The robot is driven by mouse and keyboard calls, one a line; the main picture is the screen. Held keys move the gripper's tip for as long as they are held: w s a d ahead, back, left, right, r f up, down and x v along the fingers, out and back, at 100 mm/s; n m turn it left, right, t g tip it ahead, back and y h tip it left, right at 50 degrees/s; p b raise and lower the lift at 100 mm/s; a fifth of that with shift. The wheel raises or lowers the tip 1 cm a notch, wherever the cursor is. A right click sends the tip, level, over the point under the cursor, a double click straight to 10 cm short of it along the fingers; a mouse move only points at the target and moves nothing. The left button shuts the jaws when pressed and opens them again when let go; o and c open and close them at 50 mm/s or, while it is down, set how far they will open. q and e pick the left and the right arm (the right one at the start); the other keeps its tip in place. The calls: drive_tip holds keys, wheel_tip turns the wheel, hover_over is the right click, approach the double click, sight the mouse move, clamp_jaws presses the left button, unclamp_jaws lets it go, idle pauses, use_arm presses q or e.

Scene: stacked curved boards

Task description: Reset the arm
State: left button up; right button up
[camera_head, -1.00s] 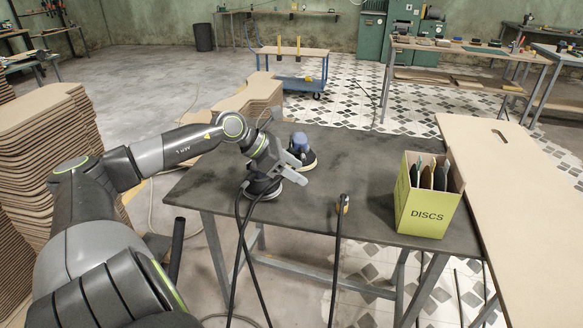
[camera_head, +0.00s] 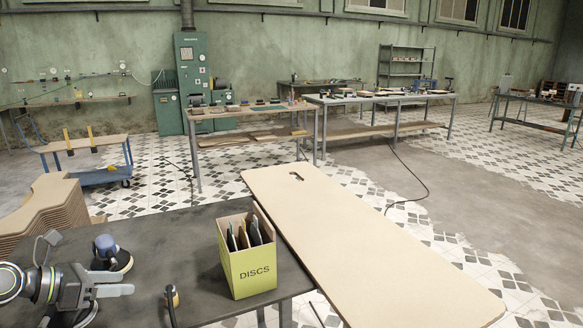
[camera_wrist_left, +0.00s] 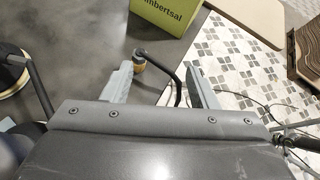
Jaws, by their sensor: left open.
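My left gripper (camera_head: 118,284) is at the lower left of the head view, over the dark work table (camera_head: 190,268). Its jaws are open with nothing between them. In the left wrist view the two fingers (camera_wrist_left: 158,78) stand apart, with the tabletop and a black cable with a tan end (camera_wrist_left: 140,62) below and beyond. A blue-topped sander (camera_head: 106,250) stands just behind the gripper. Another sander (camera_head: 72,318) is partly hidden under my left arm. My right arm and gripper are not in view.
Curved boards (camera_head: 45,215) are stacked at left. A blue cart (camera_head: 100,178) and benches stand behind.

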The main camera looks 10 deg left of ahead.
use_arm(q)
drive_tip(key=d+n+t+y, duration=0.1)
drive_tip(key=d+n+t, duration=0.3)
drive_tip(key=n+t, duration=0.6)
drive_tip(key=s+a+f+n+g+y, duration=0.3)
drive_tip(key=s+f+n+g+y, duration=0.7)
drive_tip(key=n, duration=1.5)
drive_tip(key=s+d+f+n+g+h, duration=0.1)
drive_tip(key=s+d+f+n+g, duration=0.2)
drive_tip(key=s+d+f, duration=0.45)
drive_tip(key=s+d+f+n+g, duration=0.3)
drive_tip(key=s+d+f+n, duration=0.15)
drive_tip(key=s, duration=0.55)
wheel_tip(320, 180, down, 27)
drive_tip(key=a+g+h, duration=0.1)
drive_tip(key=a, duration=0.1)
drive_tip(key=s+d+f+g, duration=0.1)
drive_tip(key=s+f, duration=1.3)
drive_tip(key=s, duration=0.1)
drive_tip(key=shift+s+d+f, duration=0.15)
drive_tip(key=shift+s+f, duration=0.05)
